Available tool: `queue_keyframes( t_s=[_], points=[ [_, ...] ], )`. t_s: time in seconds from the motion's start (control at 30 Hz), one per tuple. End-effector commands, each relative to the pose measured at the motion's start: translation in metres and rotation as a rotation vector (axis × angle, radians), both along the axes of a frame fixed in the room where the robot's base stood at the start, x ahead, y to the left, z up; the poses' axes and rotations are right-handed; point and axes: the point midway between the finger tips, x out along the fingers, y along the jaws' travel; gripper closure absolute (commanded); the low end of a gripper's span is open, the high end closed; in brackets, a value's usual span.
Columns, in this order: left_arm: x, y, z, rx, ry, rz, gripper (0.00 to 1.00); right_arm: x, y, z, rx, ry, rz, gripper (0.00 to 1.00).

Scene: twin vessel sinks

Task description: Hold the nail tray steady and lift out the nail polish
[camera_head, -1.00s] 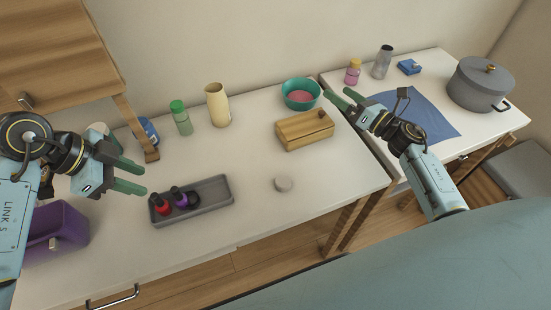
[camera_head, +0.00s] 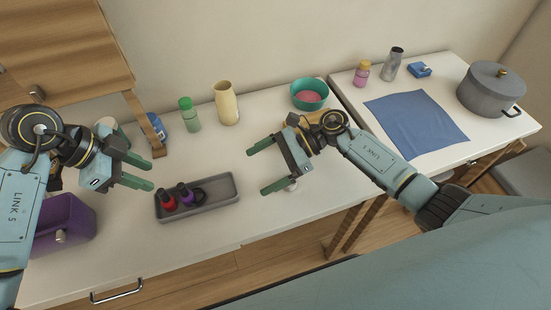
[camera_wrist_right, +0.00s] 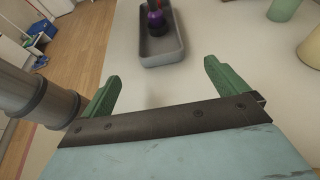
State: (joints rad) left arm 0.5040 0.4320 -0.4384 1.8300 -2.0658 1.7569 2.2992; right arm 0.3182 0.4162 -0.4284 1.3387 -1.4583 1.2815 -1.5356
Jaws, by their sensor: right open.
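The grey nail tray (camera_head: 222,191) lies on the white counter in the head view, with a red nail polish bottle (camera_head: 168,202) and a purple nail polish bottle (camera_head: 186,196) standing in its left part. A dark round item (camera_head: 199,196) sits beside the purple one. The tray (camera_wrist_right: 174,50) also shows at the top of the right wrist view. My left gripper (camera_head: 150,174) is above and left of the tray, its fingers apart and empty. My right gripper (camera_head: 258,168) is open and empty, to the right of the tray, with its fingers pointing towards it.
A green bottle (camera_head: 189,115), a cream vase (camera_head: 226,104) and a teal bowl (camera_head: 309,93) stand along the back. A purple bin (camera_head: 66,222) is at the left. A blue cloth (camera_head: 416,122) and a grey pot (camera_head: 490,90) are on the right counter. The counter's front is clear.

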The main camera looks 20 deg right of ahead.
Motion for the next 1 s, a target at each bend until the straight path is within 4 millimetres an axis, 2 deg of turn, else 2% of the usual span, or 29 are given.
queue_keyframes(
  t_s=[0.03,0.2,0.5,0.67,0.93,1.0],
  points=[
    [0.000,0.000,0.000,0.000,0.000,0.000,0.64,0.000,0.011,-0.004,0.004,0.002,0.001,0.02],
    [0.000,0.000,0.000,0.000,0.000,0.000,0.64,0.000,0.043,-0.016,0.005,0.002,-0.001,0.02],
    [0.000,0.000,0.000,0.000,0.000,0.000,0.64,0.000,0.082,-0.033,0.004,0.002,-0.003,0.02],
    [0.000,0.000,0.000,0.000,0.000,0.000,0.64,0.000,0.089,-0.037,0.001,0.001,-0.003,0.02],
    [0.000,0.000,0.000,0.000,0.000,0.000,0.64,0.000,0.090,-0.037,0.001,0.001,-0.003,0.02],
    [0.000,0.000,0.000,0.000,0.000,0.000,0.64,0.000,0.090,-0.037,0.001,0.001,-0.003,0.10]
  ],
)
